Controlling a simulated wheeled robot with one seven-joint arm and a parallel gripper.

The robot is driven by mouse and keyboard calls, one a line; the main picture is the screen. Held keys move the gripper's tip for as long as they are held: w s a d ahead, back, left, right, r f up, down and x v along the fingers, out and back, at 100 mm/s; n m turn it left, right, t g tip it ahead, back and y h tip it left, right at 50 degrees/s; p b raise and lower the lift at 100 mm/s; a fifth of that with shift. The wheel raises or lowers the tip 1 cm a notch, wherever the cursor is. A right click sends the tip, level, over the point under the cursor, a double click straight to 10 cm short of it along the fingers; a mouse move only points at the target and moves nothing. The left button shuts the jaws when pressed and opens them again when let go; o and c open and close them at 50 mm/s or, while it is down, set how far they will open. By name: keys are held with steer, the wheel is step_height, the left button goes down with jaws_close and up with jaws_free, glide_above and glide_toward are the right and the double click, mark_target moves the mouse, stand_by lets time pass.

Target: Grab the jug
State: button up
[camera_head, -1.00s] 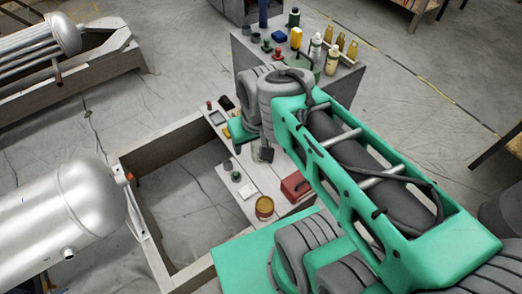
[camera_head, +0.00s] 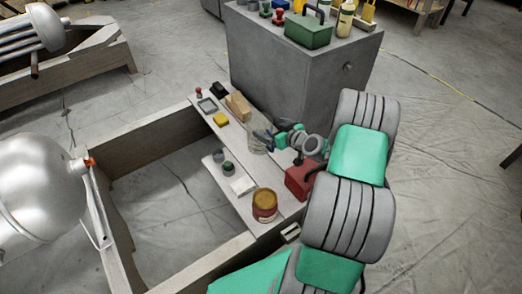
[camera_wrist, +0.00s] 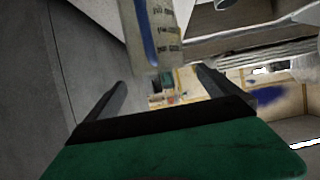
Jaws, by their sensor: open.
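The jug (camera_head: 256,143) is a clear vessel standing on the narrow plank among the small items. In the wrist view the jug (camera_wrist: 155,35) shows printed markings and a blue stripe, and its top is cut off by the frame edge. My gripper (camera_head: 272,138) is at the jug's right side in the head view, partly in front of it. In the wrist view my gripper (camera_wrist: 161,78) is open, with two dark fingers spread and the jug lined up between them near the tips. I cannot tell whether they touch it.
A red toolbox (camera_head: 301,181) stands close below my gripper. A grey cabinet (camera_head: 300,75) stands behind. A silver tank (camera_head: 40,190) is at left.

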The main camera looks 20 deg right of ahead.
mark_target(261, 122)
steer(key=shift+w+d+f, duration=0.25)
steer(key=shift+f, duration=0.2)
steer(key=b+x, duration=0.1)
steer(key=x, duration=0.3)
steer(key=b+x, duration=0.1)
steer(key=x, duration=0.2)
steer(key=shift+w+a+r+b, duration=0.2)
steer(key=shift+r+b, duration=0.1)
steer(key=shift+b, duration=0.05)
steer(key=shift+c, duration=0.4)
steer(key=c, duration=1.5)
steer(key=shift+c, duration=0.6)
steer(key=shift+r, duration=0.15)
